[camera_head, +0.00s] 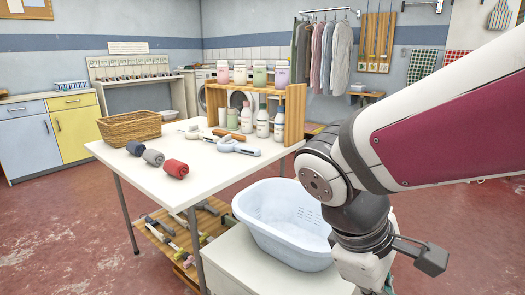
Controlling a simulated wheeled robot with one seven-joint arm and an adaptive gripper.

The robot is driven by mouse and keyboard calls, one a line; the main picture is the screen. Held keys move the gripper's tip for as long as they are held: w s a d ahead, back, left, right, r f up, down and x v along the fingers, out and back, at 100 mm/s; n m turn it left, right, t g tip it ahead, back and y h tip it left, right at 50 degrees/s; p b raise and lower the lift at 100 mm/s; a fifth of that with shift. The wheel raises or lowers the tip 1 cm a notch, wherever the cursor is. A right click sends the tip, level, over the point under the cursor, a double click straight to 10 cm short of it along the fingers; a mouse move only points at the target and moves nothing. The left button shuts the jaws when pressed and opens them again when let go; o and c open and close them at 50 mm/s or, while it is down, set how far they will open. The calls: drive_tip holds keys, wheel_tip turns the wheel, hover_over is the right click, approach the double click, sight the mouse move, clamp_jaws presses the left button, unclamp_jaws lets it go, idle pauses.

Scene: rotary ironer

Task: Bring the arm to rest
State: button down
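My arm, with white links and a maroon panel, comes in from the right edge and bends down at a dark joint near the middle right. Its wrist runs down to the bottom edge, with a small dark block sticking out to the right. My gripper's fingers are below the frame, so whether they are open or shut does not show. The wrist is in front of the right side of a light blue plastic basket (262,230), which stands on a white surface (240,268).
A white table (215,170) holds a wicker basket (130,127), rolled cloths (174,168), blue-handled tools (236,146) and a wooden shelf (294,115) with bottles and jars. Hammers (165,225) lie on its lower shelf. Garments (340,55) hang behind. Red floor (60,235) is clear at left.

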drive_tip(key=s+d+r+m+y, duration=0.15)
drive_tip(key=s+m+y, duration=0.35)
drive_tip(key=s+m, duration=0.7)
wheel_tip(320, 180, up, 32)
drive_tip(key=s+n+t+p, duration=0.2)
drive_tip(key=t+p, duration=0.2)
drive_tip(key=p, duration=2.6)
drive_tip(key=shift+s+d+r+n, duration=0.15)
drive_tip(key=shift+s+n, duration=0.15)
drive_tip(key=shift+n, duration=0.1)
